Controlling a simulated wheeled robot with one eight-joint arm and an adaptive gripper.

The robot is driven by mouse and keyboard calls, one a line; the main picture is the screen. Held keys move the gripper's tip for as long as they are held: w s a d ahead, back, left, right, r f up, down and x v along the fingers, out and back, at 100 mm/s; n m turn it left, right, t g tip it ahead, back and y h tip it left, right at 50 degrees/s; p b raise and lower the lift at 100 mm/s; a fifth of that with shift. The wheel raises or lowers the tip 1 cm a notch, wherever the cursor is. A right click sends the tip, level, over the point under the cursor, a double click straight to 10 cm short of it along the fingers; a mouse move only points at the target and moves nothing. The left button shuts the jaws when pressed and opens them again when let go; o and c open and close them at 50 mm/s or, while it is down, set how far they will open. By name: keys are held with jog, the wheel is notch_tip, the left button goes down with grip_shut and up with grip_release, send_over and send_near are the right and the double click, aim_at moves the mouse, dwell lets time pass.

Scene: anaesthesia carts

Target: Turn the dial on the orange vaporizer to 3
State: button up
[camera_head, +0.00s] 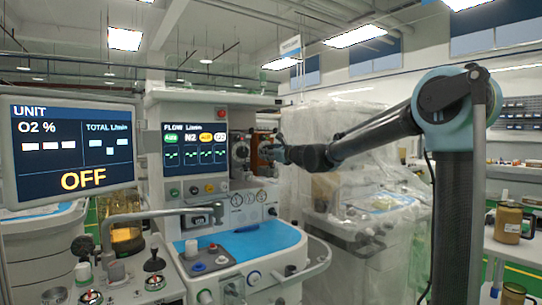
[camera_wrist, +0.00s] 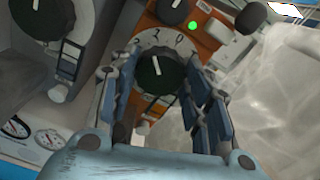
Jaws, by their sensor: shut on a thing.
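The orange vaporizer (camera_wrist: 218,22) is on the machine front in the wrist view. In the head view only a small orange part of it (camera_head: 257,158) shows beside my gripper (camera_head: 273,150). In the wrist view its dark round dial (camera_wrist: 158,72) has a white pointer mark and a pale scale plate with numerals, among them a 2 and a 0. My gripper (camera_wrist: 163,62) is shut on this dial, one finger on its left and one on its right. The lower part of the dial is shaded between the fingers. The exact setting cannot be read surely.
A grey vaporizer dial (camera_wrist: 42,15) sits to the left in the wrist view, with pressure gauges (camera_wrist: 47,138) below. Clear plastic sheeting (camera_head: 340,125) covers a machine on the right. A monitor (camera_head: 70,150) reading OFF stands left, and a blue work surface (camera_head: 250,240) lies below.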

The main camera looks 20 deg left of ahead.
jog(key=shift+n, duration=0.8)
jog(key=o, duration=1.1)
jog(key=v, duration=1.2)
